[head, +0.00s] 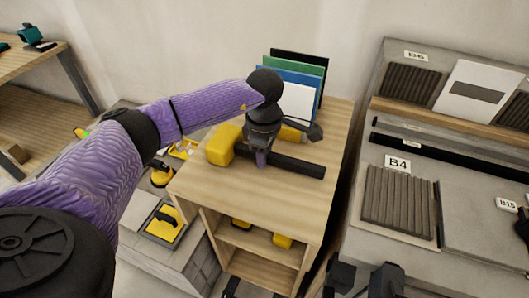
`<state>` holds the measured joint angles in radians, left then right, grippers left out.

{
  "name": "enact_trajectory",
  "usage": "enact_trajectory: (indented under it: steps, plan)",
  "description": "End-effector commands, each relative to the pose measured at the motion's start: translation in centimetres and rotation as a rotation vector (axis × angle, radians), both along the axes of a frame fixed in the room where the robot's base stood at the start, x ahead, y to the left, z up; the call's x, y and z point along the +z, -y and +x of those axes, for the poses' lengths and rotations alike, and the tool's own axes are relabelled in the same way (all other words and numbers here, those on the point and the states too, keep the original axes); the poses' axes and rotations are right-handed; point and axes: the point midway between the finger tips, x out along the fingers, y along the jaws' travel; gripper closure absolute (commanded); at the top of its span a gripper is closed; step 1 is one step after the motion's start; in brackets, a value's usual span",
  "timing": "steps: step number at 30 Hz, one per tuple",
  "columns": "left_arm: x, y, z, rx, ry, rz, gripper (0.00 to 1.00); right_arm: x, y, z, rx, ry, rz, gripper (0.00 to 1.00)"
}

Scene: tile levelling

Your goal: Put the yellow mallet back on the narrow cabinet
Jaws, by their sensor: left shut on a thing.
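The yellow mallet has a yellow head (222,146) and a black handle (298,165) that points right. My left gripper (261,158) is shut on the handle near the head, and its wrist comes down from above. The mallet lies level over the wooden top of the narrow cabinet (200,188). I cannot tell whether it touches the top or hangs just above it. My gripper hides part of the handle.
Upright folders (298,100) and a partly hidden yellow thing (293,133) stand behind my gripper on the cabinet. Yellow items (283,241) sit on its shelf. A grey display with tile samples (400,203) is right. A wooden table (30,60) is far left. The cabinet's front top is clear.

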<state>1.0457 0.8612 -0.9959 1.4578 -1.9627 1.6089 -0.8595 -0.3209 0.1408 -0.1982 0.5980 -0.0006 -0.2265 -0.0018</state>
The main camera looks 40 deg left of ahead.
Motion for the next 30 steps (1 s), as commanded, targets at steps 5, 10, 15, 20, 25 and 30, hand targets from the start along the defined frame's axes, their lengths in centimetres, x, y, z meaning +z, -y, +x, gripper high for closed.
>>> enact_trajectory:
  steps: [5, 10, 15, 20, 25, 30]
  plan:
    - [0.0, 0.0, 0.0, 0.000, 0.000, 0.000, 0.43, 0.1, 0.0, -0.4, 0.000, -0.006, 0.000, 0.33]
    - [0.0, 0.0, 0.0, 0.000, 0.000, 0.000, 0.27, 0.0, 0.0, -0.3, -0.001, -0.005, 0.000, 0.33]
    - [0.2, 0.0, 0.0, 0.000, 0.000, 0.000, 0.27, 0.1, 0.1, 0.0, -0.001, 0.000, -0.002, 0.33]
    - [4.0, 0.0, 0.1, 0.000, 0.005, -0.001, 0.27, 1.4, 0.2, 0.8, -0.001, 0.016, -0.003, 0.33]
    - [8.1, 0.0, 0.0, 0.000, 0.004, 0.000, 0.27, 2.5, -0.2, 1.6, 0.000, 0.035, 0.004, 0.33]
    - [9.9, 0.0, 0.0, 0.000, 0.001, -0.001, 0.27, 2.8, -1.0, 2.0, 0.001, 0.045, 0.018, 0.33]
